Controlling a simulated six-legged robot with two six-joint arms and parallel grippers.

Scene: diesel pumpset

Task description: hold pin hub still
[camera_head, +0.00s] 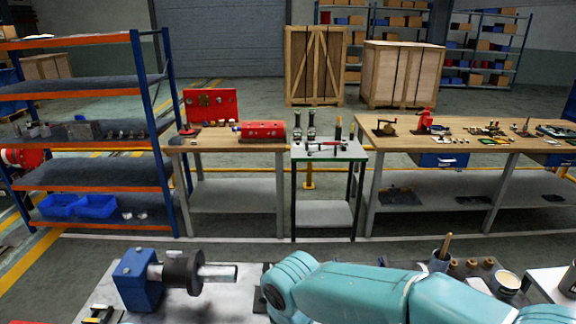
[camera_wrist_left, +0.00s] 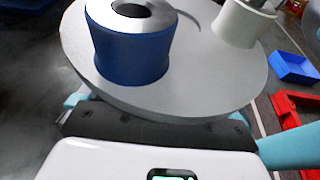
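A dark round hub (camera_head: 183,271) sits on a silver shaft (camera_head: 217,273) at the lower left of the head view. The shaft comes out of a blue block (camera_head: 137,278) on the near grey bench. I take the dark hub to be the pin hub, but cannot be sure. A teal arm of mine comes in from the right and ends to the right of the shaft, apart from it; no fingers show. My left gripper's fingers are not visible in either view.
In the left wrist view are a grey disc (camera_wrist_left: 215,85) with a blue cylinder (camera_wrist_left: 130,50), plus a blue tray (camera_wrist_left: 294,68) and red tray (camera_wrist_left: 292,115). A brush pot (camera_head: 439,261) stands at the near bench's right. Work tables and a shelf rack (camera_head: 90,138) stand beyond.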

